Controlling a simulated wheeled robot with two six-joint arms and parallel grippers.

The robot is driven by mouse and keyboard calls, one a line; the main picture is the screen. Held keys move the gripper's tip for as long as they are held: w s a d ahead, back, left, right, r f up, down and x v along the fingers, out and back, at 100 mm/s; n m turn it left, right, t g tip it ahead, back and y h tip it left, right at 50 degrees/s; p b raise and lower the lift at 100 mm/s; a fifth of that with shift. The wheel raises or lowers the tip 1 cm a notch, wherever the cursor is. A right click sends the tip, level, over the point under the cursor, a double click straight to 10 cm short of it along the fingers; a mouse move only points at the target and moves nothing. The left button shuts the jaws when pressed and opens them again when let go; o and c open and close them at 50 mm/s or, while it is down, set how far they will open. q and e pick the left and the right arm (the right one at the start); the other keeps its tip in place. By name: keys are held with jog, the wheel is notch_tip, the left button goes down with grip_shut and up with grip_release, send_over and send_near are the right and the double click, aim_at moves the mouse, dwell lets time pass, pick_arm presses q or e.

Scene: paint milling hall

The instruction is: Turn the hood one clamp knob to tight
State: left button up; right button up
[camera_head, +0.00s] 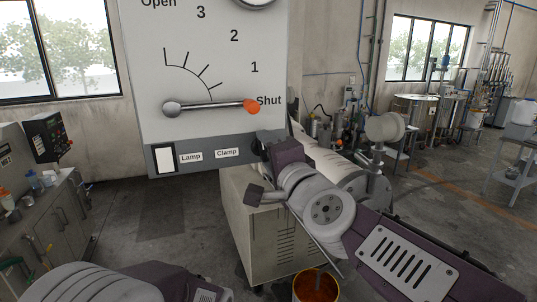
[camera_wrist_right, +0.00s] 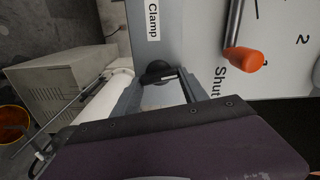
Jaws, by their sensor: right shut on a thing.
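The hood panel (camera_head: 210,60) fills the upper middle of the head view. A label "Clamp" (camera_head: 227,153) is on its grey lower strip and also shows in the wrist view (camera_wrist_right: 153,20). The black clamp knob (camera_wrist_right: 157,72) sits on that strip beside the label. My right gripper (camera_head: 264,143) is at the strip's right end, its fingers around the knob and shut on it. In the head view the gripper mostly hides the knob. I cannot read the knob's setting. My left arm shows at the bottom left of the head view; its gripper fingers are out of frame.
A lever with an orange end (camera_head: 251,106) points at "Shut" just above my right gripper. A white lamp window (camera_head: 165,159) is left of the label. A beige cabinet (camera_head: 265,235) and a bucket of orange paint (camera_head: 316,287) stand below. Open floor lies left of the cabinet.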

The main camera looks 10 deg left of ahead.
jog(key=shift+m, duration=1)
jog(key=o, duration=1.1)
jog(key=shift+o, duration=1.4)
jog(key=shift+w+a, duration=0.1)
jog(key=shift+a, duration=0.05)
jog(key=shift+f, duration=0.1)
